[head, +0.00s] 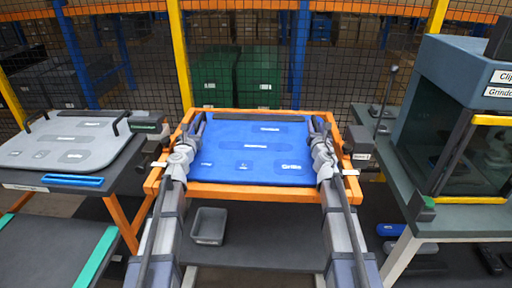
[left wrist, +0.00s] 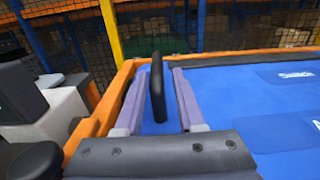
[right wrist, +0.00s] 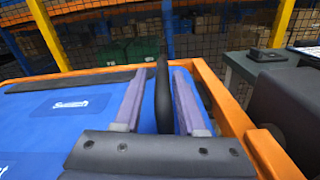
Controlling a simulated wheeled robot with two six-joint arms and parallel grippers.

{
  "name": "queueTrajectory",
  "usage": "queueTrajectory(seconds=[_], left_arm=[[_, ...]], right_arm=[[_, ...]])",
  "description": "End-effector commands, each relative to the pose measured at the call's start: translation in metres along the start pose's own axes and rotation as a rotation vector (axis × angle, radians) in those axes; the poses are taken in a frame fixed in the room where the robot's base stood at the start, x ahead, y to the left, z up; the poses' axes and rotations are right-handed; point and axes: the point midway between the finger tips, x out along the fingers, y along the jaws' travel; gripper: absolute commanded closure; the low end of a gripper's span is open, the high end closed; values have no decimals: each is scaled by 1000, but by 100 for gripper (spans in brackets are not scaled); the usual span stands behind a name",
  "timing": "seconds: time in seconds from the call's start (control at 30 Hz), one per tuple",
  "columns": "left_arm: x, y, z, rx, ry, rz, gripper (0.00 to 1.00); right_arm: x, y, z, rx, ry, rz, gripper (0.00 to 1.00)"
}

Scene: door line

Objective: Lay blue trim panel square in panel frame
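The blue trim panel (head: 222,165) lies flat inside the orange panel frame (head: 250,193), its edges looking about parallel to the frame's. Whether it is fully seated I cannot tell. My left gripper (head: 197,126) is at the panel's left side, its fingers open on either side of a black handle (left wrist: 157,88), with blue showing in the gaps. My right gripper (head: 319,127) is at the right side, its fingers likewise apart around the other black handle (right wrist: 163,92). My arms cover parts of the panel's side edges.
A grey panel (head: 75,142) with black handles lies on the left table, near a blue tray (head: 72,180). A grey bin (head: 208,226) sits on the shelf under the frame. A glass-fronted cabinet (head: 455,150) stands on the right bench. A mesh fence (head: 340,75) closes off the back.

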Motion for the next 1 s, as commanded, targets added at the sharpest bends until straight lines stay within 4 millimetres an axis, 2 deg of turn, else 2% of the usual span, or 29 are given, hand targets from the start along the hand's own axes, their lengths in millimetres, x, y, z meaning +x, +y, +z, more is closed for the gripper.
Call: queueTrajectory(seconds=[0.03,0.1,0.37,0.57,0.77,1.0], left_arm=[[0,1,0,0,0,2,55],[0,2,0,0,0,3,48],[-1,3,0,0,0,7,48],[-12,3,0,0,0,8,48],[-42,3,0,0,0,7,48],[-92,2,0,0,0,7,48]], right_arm=[[0,-1,0,0,0,-2,53],[0,-1,0,-1,0,-3,46],[0,-3,1,-2,0,-5,46],[0,-3,1,-2,-1,-6,46],[0,-3,1,-2,-1,-6,46],[0,-3,1,-2,-1,-7,46]])
